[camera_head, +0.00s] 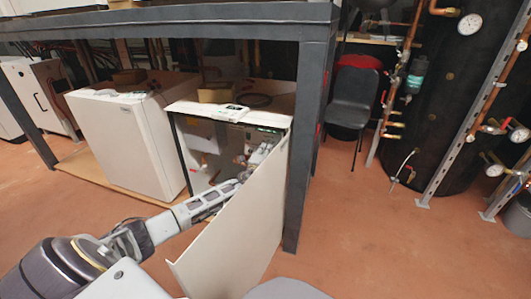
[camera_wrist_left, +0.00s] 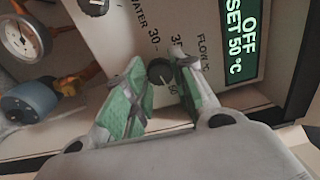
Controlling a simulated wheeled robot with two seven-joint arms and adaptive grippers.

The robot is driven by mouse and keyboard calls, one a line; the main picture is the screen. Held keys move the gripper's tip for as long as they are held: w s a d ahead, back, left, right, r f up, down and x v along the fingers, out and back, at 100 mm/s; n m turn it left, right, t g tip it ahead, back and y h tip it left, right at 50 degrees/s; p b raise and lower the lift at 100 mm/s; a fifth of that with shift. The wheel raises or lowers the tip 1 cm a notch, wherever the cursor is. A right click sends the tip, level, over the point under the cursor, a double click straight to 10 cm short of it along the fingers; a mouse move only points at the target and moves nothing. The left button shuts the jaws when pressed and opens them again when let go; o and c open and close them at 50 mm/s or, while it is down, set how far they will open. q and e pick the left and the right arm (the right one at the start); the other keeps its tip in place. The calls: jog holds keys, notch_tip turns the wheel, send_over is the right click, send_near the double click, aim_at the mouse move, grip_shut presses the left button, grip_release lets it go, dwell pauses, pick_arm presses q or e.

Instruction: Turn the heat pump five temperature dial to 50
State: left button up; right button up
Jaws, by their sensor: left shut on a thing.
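The black temperature dial (camera_wrist_left: 159,71) sits on a pale panel (camera_wrist_left: 95,50) in the left wrist view, beside printed numbers including 30. My left gripper (camera_wrist_left: 161,80) is shut on the dial, with one green-padded finger on each side. A green display (camera_wrist_left: 237,45) on the right reads OFF and SET 50 °C. In the head view my left gripper (camera_head: 264,152) reaches inside the open heat pump (camera_head: 212,109), behind its swung-open front panel (camera_head: 238,225). The dial cannot be made out there. My right gripper is not in view.
A dark table frame (camera_head: 308,130) stands over the heat pumps, its leg close to the open panel. A closed white unit (camera_head: 125,140) stands to the left. A gauge (camera_wrist_left: 20,38) and a blue fitting (camera_wrist_left: 30,101) lie near the gripper.

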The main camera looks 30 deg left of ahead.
pick_arm(q)
jog(key=shift+f, duration=0.1)
jog(key=o, duration=1.1)
jog(key=shift+c, duration=0.2)
jog(key=v, duration=1.2)
jog(key=shift+s, duration=0.1)
dwell(0.8)
